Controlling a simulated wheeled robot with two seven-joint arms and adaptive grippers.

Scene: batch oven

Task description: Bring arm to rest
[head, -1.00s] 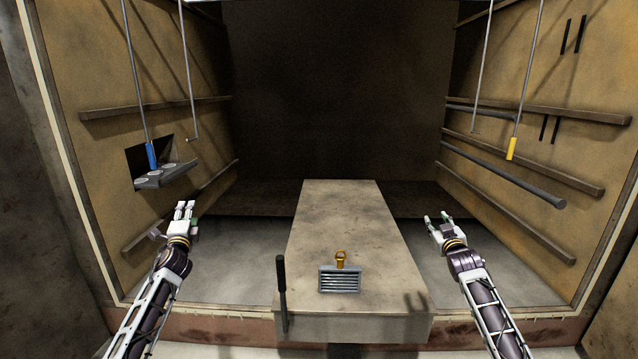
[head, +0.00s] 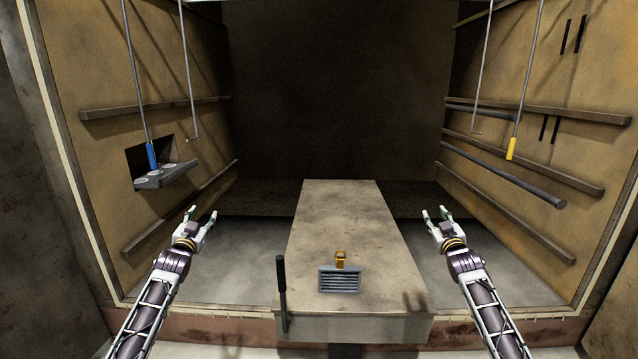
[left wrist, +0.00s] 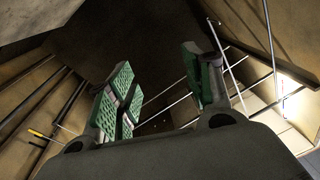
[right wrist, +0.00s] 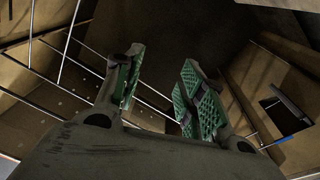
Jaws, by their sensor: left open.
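In the head view my left gripper (head: 201,215) is open and empty, held up left of the concrete block, its fingers spread. Its green-padded fingers stand apart with nothing between them in the left wrist view (left wrist: 160,90). My right gripper (head: 436,214) is open and empty to the right of the block. Its green-padded fingers are also apart and empty in the right wrist view (right wrist: 160,85). Both arms reach forward from the bottom of the head view at about the same height, and neither gripper touches anything that I can see.
A concrete block (head: 345,215) stands between my arms, with a grey grille (head: 339,280), a brass fitting (head: 340,258) and a dark lever (head: 281,280) at its front. A small shelf (head: 166,176) sits on the left wall. Rods with blue (head: 151,155) and yellow (head: 511,149) ends hang at the sides.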

